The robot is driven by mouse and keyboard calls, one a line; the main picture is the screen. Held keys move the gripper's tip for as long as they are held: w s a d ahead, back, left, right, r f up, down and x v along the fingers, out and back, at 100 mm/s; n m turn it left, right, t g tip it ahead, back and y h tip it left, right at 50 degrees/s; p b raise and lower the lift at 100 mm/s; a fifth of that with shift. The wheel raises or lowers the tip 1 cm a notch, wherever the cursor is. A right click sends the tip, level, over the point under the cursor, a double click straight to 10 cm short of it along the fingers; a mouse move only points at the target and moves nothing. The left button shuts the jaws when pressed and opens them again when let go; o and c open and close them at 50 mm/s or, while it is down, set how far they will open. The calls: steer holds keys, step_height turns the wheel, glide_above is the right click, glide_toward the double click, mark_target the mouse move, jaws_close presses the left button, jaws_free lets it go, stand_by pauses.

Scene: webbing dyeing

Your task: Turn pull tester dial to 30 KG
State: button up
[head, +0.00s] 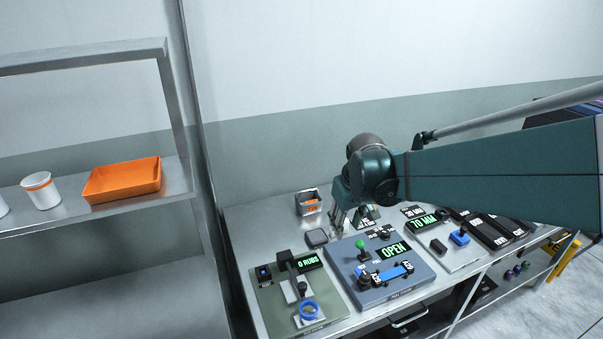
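A blue-grey tester panel (408,292) lies on the metal bench, with a green-lit display (393,252) reading OPEN. A green-knobbed lever (361,246) stands at its upper left, and a blue bar between dark clamps (392,273) lies across its front. A small dark dial (384,235) with white labels sits at the panel's back edge; its setting is too small to read. My gripper (343,220) points down behind the panel, left of the dial and apart from it. The fingertips are small and partly merge with the things behind, so their opening is unclear.
A green-grey rub tester (265,300) showing 0 RUBS is left of the panel. Another device with a display (424,223) reading 70 MM is right. An orange tray (122,181) and white cup (41,190) sit on the left shelf.

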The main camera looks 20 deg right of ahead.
steer(key=w+d+f+g+p, duration=0.15)
steer(key=w+d+p, duration=0.3)
steer(key=d, duration=0.45)
steer(key=g+p, duration=0.2)
steer(key=p, duration=0.4)
glide_toward(386, 232)
steer(key=shift+s+t+y, duration=0.25)
steer(key=shift+y, duration=0.15)
steer(key=shift+d+f, duration=0.4)
steer(key=shift+d, duration=0.05)
steer(key=shift+f, duration=3.9)
steer(key=c, duration=0.9)
